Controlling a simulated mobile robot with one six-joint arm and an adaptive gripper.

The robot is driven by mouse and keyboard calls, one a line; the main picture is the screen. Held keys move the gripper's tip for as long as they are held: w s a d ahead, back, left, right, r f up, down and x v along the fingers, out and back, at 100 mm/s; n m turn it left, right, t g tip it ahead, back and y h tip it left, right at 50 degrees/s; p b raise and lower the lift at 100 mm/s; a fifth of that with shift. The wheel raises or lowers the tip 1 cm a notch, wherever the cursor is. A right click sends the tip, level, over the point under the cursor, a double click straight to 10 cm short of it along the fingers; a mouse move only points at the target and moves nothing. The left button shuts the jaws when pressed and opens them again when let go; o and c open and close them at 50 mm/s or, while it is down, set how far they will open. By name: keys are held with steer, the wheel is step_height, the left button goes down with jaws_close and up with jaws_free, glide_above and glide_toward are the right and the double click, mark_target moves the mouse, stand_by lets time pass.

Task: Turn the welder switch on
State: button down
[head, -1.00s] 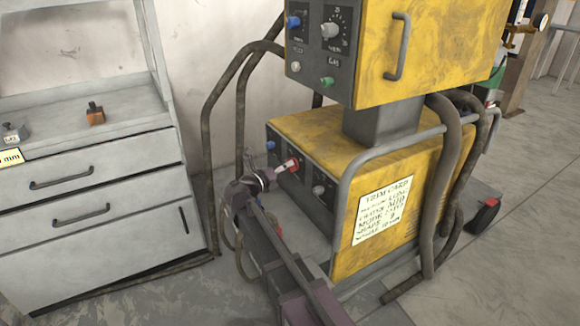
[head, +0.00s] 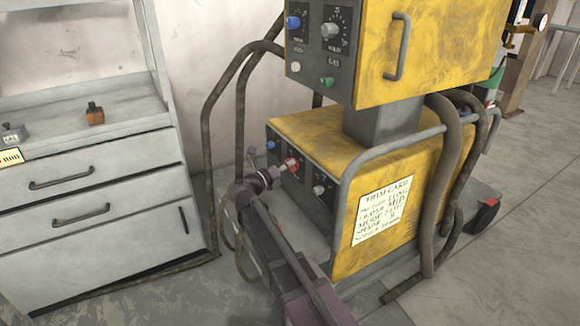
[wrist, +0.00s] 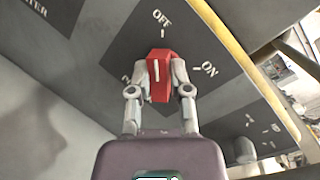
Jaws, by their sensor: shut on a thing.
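The welder switch (wrist: 160,75) is a red knob with a white pointer line on a dark panel plate. Its line points up, roughly at the OFF mark (wrist: 162,18); the ON mark (wrist: 209,69) is to its right. In the wrist view my gripper (wrist: 160,76) has one finger on each side of the knob and is shut on it. In the head view the red knob (head: 291,163) shows on the front panel of the lower yellow welder unit (head: 395,205), with my gripper (head: 284,168) reaching it from the left and partly hiding it.
A grey knob (head: 320,190) sits right of the switch and a blue knob (head: 271,145) left of it. A grey tube rail (head: 345,190) frames the unit. Dark hoses (head: 210,130) hang at the left, beside a white drawer cabinet (head: 90,190).

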steer(key=shift+f+m, duration=0.1)
steer(key=shift+m, duration=0.3)
steer(key=m+h+b, duration=0.1)
steer(key=m+b, duration=0.1)
steer(key=m, duration=0.3)
steer(key=m+h+b, duration=0.2)
steer(key=m, duration=0.3)
steer(key=shift+s+m, duration=0.15)
steer(key=shift+m, duration=0.15)
steer(key=shift+a, duration=0.1)
steer(key=c, duration=0.6)
jaws_free()
